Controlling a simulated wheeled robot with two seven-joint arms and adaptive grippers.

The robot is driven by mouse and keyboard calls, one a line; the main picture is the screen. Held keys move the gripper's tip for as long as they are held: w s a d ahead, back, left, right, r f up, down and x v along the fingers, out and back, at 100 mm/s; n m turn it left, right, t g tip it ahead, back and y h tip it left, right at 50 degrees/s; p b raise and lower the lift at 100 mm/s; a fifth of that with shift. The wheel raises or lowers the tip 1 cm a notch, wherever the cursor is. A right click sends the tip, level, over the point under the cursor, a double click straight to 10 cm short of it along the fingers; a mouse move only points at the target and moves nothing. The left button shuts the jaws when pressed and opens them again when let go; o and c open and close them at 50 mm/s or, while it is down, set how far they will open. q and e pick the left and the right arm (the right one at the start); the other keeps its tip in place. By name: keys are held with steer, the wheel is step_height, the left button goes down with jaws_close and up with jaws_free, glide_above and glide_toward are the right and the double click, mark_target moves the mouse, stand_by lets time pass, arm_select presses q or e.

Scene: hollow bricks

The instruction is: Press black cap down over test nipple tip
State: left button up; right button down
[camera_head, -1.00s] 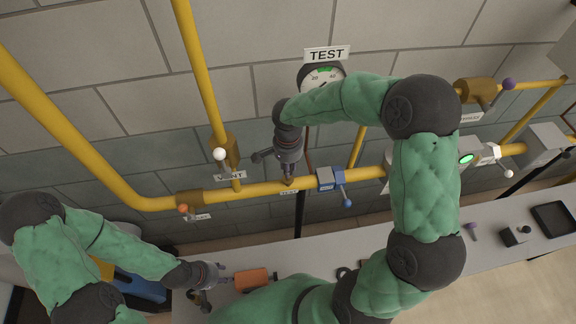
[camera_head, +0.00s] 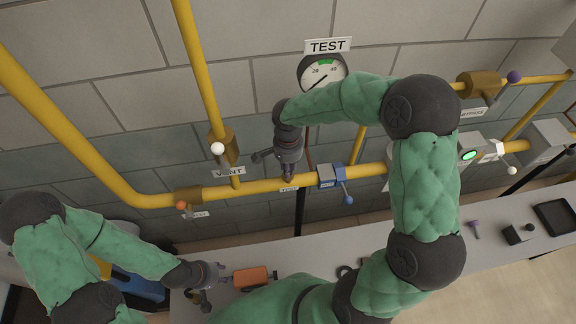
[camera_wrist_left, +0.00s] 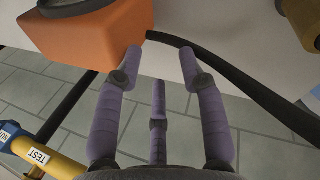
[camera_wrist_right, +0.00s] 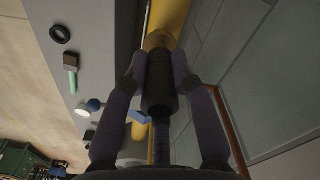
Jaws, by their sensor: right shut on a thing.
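The black cap (camera_wrist_right: 158,82) is between the fingers of my right gripper (camera_wrist_right: 158,70), which is shut on it. Beyond the cap, in line with it, is the brass-coloured nipple (camera_wrist_right: 157,41) in front of the yellow pipe (camera_wrist_right: 173,18). The cap's far end meets or overlaps the nipple; I cannot tell how far it sits over the tip. In the head view my right gripper (camera_head: 288,172) points down at the yellow pipe above a small TEST label (camera_head: 289,189). My left gripper (camera_wrist_left: 162,58) is open and empty, beside an orange box (camera_wrist_left: 60,42).
The TEST gauge (camera_head: 322,74) hangs on the wall behind my right arm. A blue valve (camera_head: 331,176) sits on the pipe just right of my right gripper. A brass vent valve (camera_head: 222,148) stands to its left. The grey bench (camera_head: 420,262) holds small loose parts.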

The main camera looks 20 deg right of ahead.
steer(key=shift+f+b, duration=0.75)
steer(key=shift+f, duration=0.1)
steer(key=c, duration=1)
jaws_free()
steer(key=shift+o, duration=0.2)
steer(key=shift+r, duration=0.1)
step_height(320, 180, up, 12)
steer(key=shift+f, duration=0.1)
